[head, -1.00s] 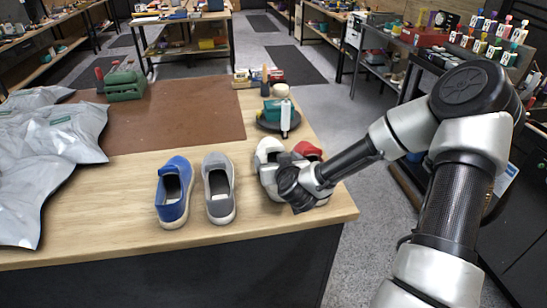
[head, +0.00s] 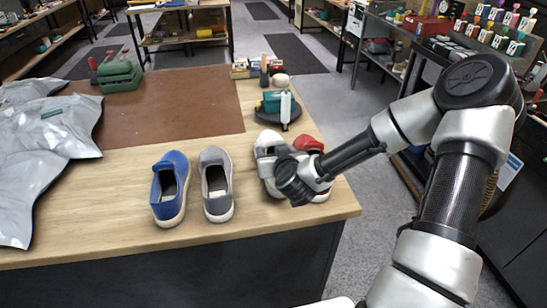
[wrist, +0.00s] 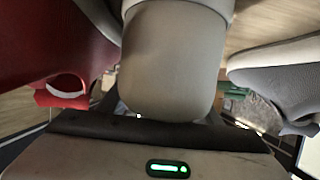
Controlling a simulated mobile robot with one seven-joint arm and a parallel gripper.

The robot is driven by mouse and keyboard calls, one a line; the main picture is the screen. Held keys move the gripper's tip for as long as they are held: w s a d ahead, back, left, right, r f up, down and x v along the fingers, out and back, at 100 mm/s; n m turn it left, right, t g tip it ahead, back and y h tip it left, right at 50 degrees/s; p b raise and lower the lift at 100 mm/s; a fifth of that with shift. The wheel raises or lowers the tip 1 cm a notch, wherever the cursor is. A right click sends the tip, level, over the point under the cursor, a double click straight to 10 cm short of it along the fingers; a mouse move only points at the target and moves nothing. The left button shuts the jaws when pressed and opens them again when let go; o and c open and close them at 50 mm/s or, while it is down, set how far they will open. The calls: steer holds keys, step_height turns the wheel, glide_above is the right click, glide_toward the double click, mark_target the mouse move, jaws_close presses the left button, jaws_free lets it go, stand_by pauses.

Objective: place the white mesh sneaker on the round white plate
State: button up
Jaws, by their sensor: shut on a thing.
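The white mesh sneaker (head: 268,138) is on the right part of the wooden table, between the grey shoe and the red shoe, mostly hidden by my gripper in the head view. My gripper (head: 272,158) reaches down over it and is shut on it. In the wrist view, the pale sneaker (wrist: 172,60) fills the middle, directly in front of my gripper. Whether its sole touches the table cannot be told. I cannot make out a round white plate in either view.
A grey shoe (head: 216,185) and a blue shoe (head: 170,188) stand to the left. A red shoe (head: 308,144) is close on the right. A dark round tray (head: 292,124) with bottles lies behind. Silvery bags (head: 45,150) cover the table's left. The front wood is clear.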

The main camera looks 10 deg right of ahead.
steer(key=shift+r, duration=0.15)
step_height(320, 180, up, 20)
steer(key=p, duration=0.8)
steer(key=s+f, duration=0.7)
steer(key=f, duration=0.5)
steer(key=shift+a, duration=0.25)
steer(key=shift+d, duration=0.1)
steer(key=shift+w, duration=0.15)
